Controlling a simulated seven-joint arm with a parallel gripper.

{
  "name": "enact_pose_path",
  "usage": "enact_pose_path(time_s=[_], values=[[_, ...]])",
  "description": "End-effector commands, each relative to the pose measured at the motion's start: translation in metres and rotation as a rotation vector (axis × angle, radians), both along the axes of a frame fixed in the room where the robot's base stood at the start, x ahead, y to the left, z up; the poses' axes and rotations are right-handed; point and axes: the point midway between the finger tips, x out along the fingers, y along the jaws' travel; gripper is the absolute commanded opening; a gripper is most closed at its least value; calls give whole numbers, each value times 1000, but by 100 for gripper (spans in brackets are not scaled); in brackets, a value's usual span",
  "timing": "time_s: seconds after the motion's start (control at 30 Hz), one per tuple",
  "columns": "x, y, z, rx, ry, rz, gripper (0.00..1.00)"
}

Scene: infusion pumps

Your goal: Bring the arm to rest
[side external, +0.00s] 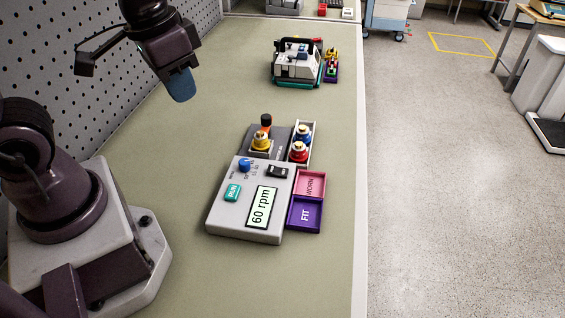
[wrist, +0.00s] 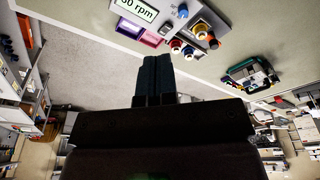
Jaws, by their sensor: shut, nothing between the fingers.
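My gripper (side external: 181,85) hangs in the air above the green bench at the upper left of the side external view, left of the pump and clear of it. In the wrist view its dark fingers (wrist: 154,75) are together, with nothing between them. The pump (side external: 250,200) stands on the bench with a "60 rpm" display, a blue knob (side external: 245,165) and a green RUN button (side external: 232,193). A yellow-topped part (side external: 261,140) sits on its rear section. Blue-topped (side external: 304,134) and red-topped (side external: 299,151) parts stand in a narrow tray on its right.
A pink WORN tray (side external: 310,184) and a purple FIT tray (side external: 305,215) adjoin the pump's right side; both look empty. A second device (side external: 297,62) stands farther back. A perforated panel (side external: 60,55) borders the bench on the left. The bench (side external: 170,150) between gripper and pump is clear.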

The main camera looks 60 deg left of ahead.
Motion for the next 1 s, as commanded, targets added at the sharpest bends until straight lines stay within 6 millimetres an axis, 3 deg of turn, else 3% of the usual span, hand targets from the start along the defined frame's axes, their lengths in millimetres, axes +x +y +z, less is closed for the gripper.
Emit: enact_pose_path(time_s=[0.5, 0.67, 0.8, 1.0], values=[[31, 0, -133, -8, 282, 139, 0], [41, 0, -156, -13, 262, 195, 0], [54, 0, -156, -23, 194, 236, 0], [54, 0, -173, -25, 193, 246, 0]])
